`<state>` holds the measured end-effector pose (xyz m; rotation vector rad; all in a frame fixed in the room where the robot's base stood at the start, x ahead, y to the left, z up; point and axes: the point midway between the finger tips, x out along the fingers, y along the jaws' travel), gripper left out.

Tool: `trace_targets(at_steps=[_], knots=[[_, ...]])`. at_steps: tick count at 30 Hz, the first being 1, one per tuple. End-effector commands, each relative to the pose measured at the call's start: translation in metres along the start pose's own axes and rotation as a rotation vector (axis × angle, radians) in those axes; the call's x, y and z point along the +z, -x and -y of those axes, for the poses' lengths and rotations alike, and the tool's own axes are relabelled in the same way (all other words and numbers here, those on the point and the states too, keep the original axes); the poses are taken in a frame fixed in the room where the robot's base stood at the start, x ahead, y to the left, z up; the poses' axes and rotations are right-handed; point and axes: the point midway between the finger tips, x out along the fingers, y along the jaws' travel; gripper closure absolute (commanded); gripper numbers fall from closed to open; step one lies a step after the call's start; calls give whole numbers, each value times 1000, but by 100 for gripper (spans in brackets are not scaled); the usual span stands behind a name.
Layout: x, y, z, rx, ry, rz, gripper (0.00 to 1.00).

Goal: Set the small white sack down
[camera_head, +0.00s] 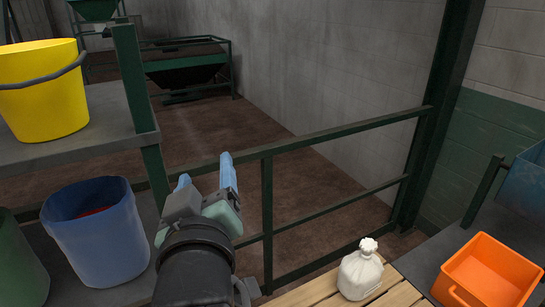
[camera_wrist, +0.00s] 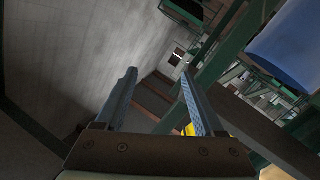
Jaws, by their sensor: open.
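The small white sack (camera_head: 360,272) stands upright on a wooden slatted surface (camera_head: 398,294) at the bottom right of the head view, its neck tied at the top. My gripper (camera_head: 205,172) is up and to the left of the sack, well apart from it, with its blue fingers pointing away toward the railing. The gripper is open and empty. In the wrist view the two fingers (camera_wrist: 158,92) stand apart with nothing between them. The sack does not show in the wrist view.
A green railing (camera_head: 300,147) runs behind the sack. An orange bin (camera_head: 489,272) stands right of it on a grey surface. At left, a shelf holds a yellow bucket (camera_head: 42,95) above a blue bucket (camera_head: 97,240). A green bucket (camera_head: 15,265) is at the far left.

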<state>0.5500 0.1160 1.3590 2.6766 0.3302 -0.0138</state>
Motion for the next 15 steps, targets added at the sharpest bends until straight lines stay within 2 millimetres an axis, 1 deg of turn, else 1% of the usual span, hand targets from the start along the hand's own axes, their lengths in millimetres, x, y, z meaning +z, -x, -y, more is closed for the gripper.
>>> trace_targets(at_steps=[1, 2, 3, 5, 6, 9, 10, 12, 15], knots=[[-36, 12, -42, 100, -66, -121, 30], [-56, 21, -62, 149, -104, -194, 30], [-80, 36, -87, 206, -149, -287, 30], [-111, 60, -119, 277, -206, -420, 30], [-128, 77, -136, 314, -235, -501, 30], [-160, 115, -165, 375, -287, -666, 30], [-167, 124, -171, 386, -296, -704, 30], [-178, 140, -180, 402, -312, -766, 30], [-184, 150, -184, 411, -321, -807, 30]])
